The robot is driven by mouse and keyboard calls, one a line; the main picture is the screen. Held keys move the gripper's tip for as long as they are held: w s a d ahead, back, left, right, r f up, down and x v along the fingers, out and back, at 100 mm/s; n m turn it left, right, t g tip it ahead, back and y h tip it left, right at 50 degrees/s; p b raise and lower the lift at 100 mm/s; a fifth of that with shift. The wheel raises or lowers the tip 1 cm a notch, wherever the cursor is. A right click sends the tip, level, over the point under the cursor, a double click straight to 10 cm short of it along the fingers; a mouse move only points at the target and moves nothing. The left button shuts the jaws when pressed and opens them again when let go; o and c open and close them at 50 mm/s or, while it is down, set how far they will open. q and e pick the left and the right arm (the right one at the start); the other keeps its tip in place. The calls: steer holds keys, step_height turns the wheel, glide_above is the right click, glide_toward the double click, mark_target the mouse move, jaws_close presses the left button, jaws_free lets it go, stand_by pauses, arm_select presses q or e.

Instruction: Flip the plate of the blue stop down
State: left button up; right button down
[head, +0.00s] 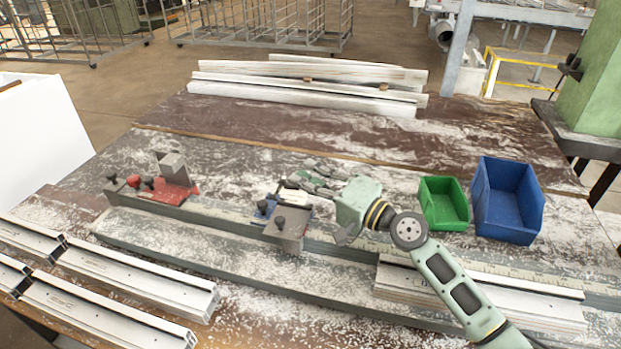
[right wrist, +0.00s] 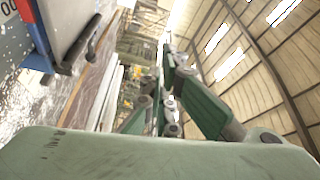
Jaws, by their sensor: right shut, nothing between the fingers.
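The blue stop (head: 263,210) sits on the long rail at mid bench, with dark knobs on it. Its grey plate (head: 290,230) lies folded out over the front side of the rail, towards me. My right gripper (head: 292,184) is shut and empty, just behind and above the blue stop; whether it touches the stop is hard to tell. In the right wrist view, part of the blue stop (right wrist: 22,40) and a grey plate edge (right wrist: 68,28) show at top left. My left gripper is out of view.
A red stop (head: 150,192) with an upright grey plate stands further left on the rail. Green (head: 443,204) and blue (head: 508,200) bins stand at right. White profiles (head: 300,85) lie at the back; aluminium profiles (head: 120,295) lie at front left.

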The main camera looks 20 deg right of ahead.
mark_target(298, 230)
steer(key=shift+s+a+f+b, duration=0.1)
steer(key=shift+s+a+b, duration=0.35)
steer(key=shift+s, duration=0.15)
steer(key=shift+s+a+f+n+y+b, duration=0.1)
steer(key=shift+s+a+n+y+b, duration=0.25)
steer(key=shift+s+n+b, duration=0.35)
steer(key=shift+s+a+f+b, duration=0.15)
steer(key=shift+s+a+b, duration=0.2)
steer(key=shift+s+a+f, duration=0.3)
steer(key=shift+s+a, duration=0.2)
steer(key=shift+s, duration=0.25)
steer(key=shift+s+a+f+b, duration=0.55)
steer(key=shift+s+f+b, duration=0.05)
steer(key=shift+s+f, duration=0.2)
